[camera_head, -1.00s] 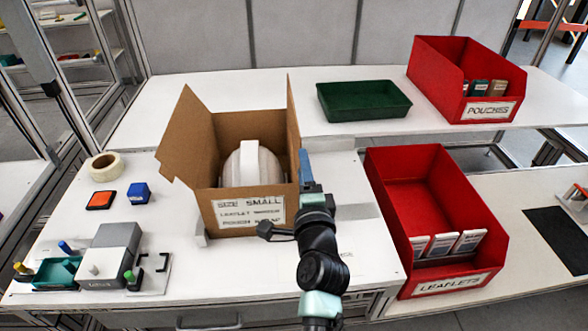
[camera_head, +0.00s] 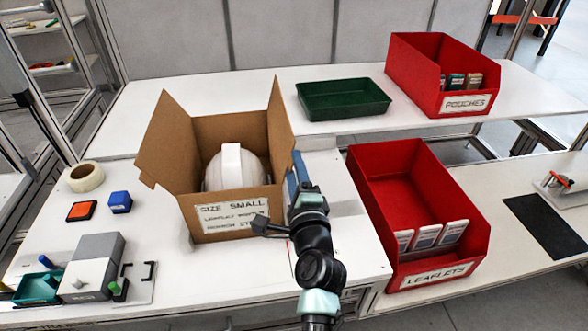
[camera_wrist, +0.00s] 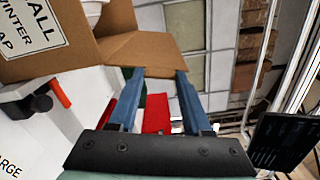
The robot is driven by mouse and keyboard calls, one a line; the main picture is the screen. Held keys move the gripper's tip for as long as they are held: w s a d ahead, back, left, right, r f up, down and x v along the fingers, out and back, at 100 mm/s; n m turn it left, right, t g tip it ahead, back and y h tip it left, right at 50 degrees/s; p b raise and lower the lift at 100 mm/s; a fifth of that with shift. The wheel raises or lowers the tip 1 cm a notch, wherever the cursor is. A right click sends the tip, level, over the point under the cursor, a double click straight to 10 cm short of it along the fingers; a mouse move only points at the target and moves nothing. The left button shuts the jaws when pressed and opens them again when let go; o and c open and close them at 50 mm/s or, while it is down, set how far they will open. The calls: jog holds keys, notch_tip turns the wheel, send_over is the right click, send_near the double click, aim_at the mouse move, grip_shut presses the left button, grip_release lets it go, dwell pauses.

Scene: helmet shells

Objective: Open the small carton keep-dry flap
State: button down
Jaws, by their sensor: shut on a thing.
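The small carton (camera_head: 180,198) is a brown cardboard box on the white table, marked "SIZE SMALL" on its front label. A white helmet shell (camera_head: 246,170) sits inside. Its left flap (camera_head: 160,120) leans outward and its right flap (camera_head: 277,125) stands up. My gripper (camera_head: 295,160) is at the carton's right side, by the right flap. In the wrist view the blue fingers of my gripper (camera_wrist: 161,73) are a little apart, with their tips at a cardboard flap (camera_wrist: 140,50). They are shut on this flap; its exact grip line is hard to see.
A red leaflets bin (camera_head: 364,190) stands close right of my arm. A red pouches bin (camera_head: 410,82) and a green tray (camera_head: 330,112) are behind. Tape (camera_head: 72,178), an orange pad (camera_head: 81,211), a blue block (camera_head: 120,203) and a grey fixture (camera_head: 92,262) lie left.

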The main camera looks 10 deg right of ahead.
jog(key=shift+c, duration=1.6)
grip_release()
jog(key=shift+s, duration=0.1)
jog(key=s, duration=1.3)
jog(key=shift+w, duration=0.1)
